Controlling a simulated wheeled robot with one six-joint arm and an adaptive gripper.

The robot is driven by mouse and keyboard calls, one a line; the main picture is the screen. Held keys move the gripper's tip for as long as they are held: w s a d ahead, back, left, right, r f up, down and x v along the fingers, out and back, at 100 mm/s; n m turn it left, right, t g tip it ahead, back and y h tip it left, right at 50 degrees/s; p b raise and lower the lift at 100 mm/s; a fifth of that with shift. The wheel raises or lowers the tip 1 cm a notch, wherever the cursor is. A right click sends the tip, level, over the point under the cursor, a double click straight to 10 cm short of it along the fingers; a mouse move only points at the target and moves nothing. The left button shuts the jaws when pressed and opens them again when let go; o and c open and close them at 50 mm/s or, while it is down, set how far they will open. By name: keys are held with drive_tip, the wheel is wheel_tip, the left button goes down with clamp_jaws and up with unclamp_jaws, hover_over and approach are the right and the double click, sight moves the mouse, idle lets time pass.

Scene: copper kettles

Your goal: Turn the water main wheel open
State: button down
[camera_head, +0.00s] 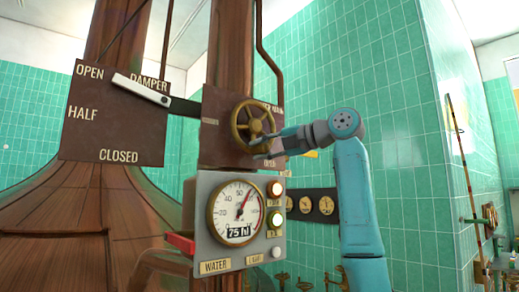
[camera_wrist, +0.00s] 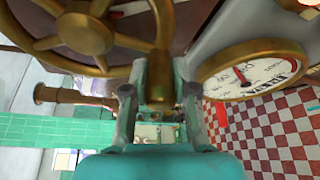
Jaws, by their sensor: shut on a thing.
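The brass water main wheel (camera_head: 256,126) has spokes and a round rim. It is mounted on a dark brown plate (camera_head: 212,150) with lettering, partly hidden by the wheel and my gripper; "OPEN" reads at its lower right. My gripper (camera_head: 264,146) reaches in from the right and is at the wheel's lower right. In the wrist view the wheel (camera_wrist: 85,33) fills the upper left. My gripper's two fingers (camera_wrist: 158,98) stand either side of a brass part of the wheel at its rim and are shut on it.
Below the wheel is a grey gauge box (camera_head: 206,190) with a dial reading "75 hl" and lit buttons. A damper lever (camera_head: 141,90) on an OPEN/HALF/CLOSED plate (camera_head: 88,135) is to the left, before the copper kettle (camera_head: 100,200). A green tiled wall (camera_head: 395,70) stands behind.

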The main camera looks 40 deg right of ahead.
drive_tip(key=shift+d+f, duration=0.1)
idle(0.3)
drive_tip(key=c, duration=0.9)
unclamp_jaws()
drive_tip(key=v, duration=1.2)
drive_tip(key=shift+d, duration=0.1)
